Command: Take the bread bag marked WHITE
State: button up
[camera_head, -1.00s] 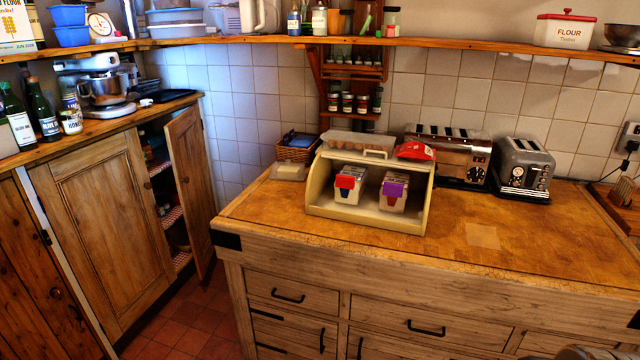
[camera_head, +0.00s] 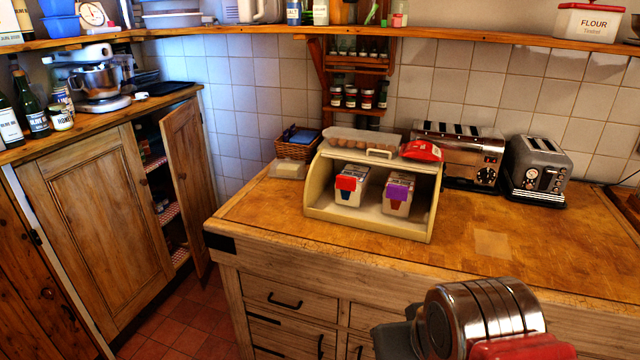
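An open cream bread bin (camera_head: 365,223) stands on the wooden worktop. Two bread bags lie side by side in it. The left bag (camera_head: 349,190) has a red tag and dark blue lettering or print at its front. The right bag (camera_head: 397,194) has a purple tag. The lettering on both is too small to read, so I cannot tell which is marked WHITE. A metal and red part of my arm shows at the bottom right, apart from the bin and in front of the worktop. No gripper fingers can be made out.
An egg carton (camera_head: 360,139) and a red packet (camera_head: 421,151) lie on top of the bin. A toaster (camera_head: 459,155) and a grey toaster (camera_head: 537,168) stand to its right. A wicker basket (camera_head: 297,146) is behind left. The worktop (camera_head: 500,262) in front right is bare.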

aim_at(363, 174)
jog(key=u, duration=0.7)
jog(key=i, duration=1.1)
jog(key=u, duration=0.6)
